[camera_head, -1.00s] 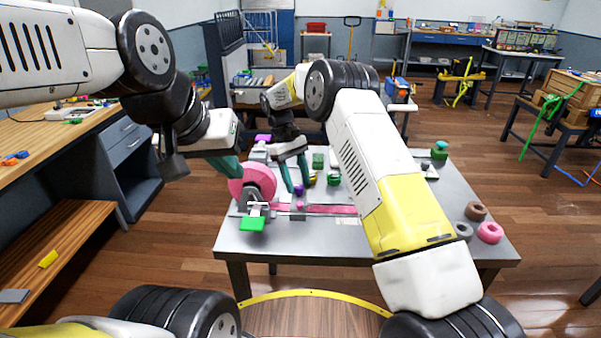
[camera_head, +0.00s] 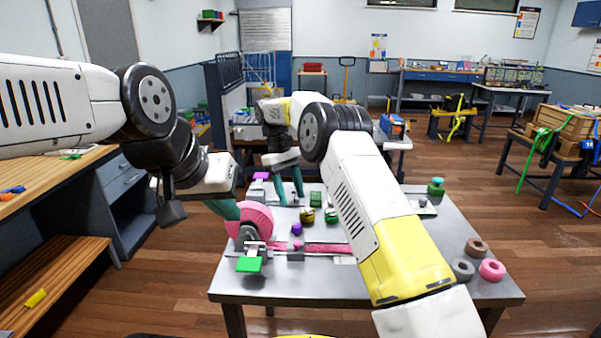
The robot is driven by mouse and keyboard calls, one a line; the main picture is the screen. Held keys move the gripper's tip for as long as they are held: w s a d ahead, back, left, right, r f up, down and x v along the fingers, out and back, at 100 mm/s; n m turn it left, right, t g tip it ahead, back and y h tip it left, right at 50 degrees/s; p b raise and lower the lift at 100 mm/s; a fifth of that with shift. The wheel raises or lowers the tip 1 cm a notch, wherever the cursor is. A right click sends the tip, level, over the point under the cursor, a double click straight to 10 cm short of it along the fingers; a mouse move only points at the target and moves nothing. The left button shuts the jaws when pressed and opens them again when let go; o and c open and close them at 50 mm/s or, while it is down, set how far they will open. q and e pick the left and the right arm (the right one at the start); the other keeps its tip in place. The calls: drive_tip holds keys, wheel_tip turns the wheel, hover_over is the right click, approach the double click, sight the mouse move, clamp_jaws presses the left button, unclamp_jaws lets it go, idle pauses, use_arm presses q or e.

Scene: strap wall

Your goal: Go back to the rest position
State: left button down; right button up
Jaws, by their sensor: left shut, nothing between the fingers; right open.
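My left gripper (camera_head: 228,211) has teal fingers and is shut, with nothing seen in it. It is at the upper left of a pink round roll (camera_head: 256,220) on the grey table; whether they touch I cannot tell. My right gripper (camera_head: 291,193) is open and empty, its fingers pointing down over the table's back left part, above and behind the small purple ball. A pink strap (camera_head: 322,248) runs right from the roll's holder. My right forearm hides part of the table.
The grey table (camera_head: 290,284) carries a green tab (camera_head: 248,264) in front, a purple ball (camera_head: 296,229), green blocks (camera_head: 315,198), and brown (camera_head: 476,247), grey (camera_head: 462,269) and pink (camera_head: 491,270) rings at right. A wooden bench (camera_head: 60,280) stands at left.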

drive_tip(key=s+d+r+m+t+y, duration=0.2)
drive_tip(key=s+d+r, duration=0.3)
drive_tip(key=d+r, duration=0.3)
drive_tip(key=s+d+r+m+t+y, duration=0.1)
drive_tip(key=s+d+r+t, duration=0.1)
drive_tip(key=s+d+r, duration=0.6)
drive_tip(key=s+d+m+t+y, duration=0.1)
drive_tip(key=s+d+m+t, duration=0.1)
drive_tip(key=s, duration=0.7)
drive_tip(key=s+d+m+t+y, duration=0.1)
drive_tip(key=s+d+m+t, duration=0.1)
drive_tip(key=s, duration=0.8)
drive_tip(key=shift+s+d+f+m+t, duration=0.15)
drive_tip(key=shift+s+d+m+t, duration=0.15)
drive_tip(key=shift+m+t, duration=0.25)
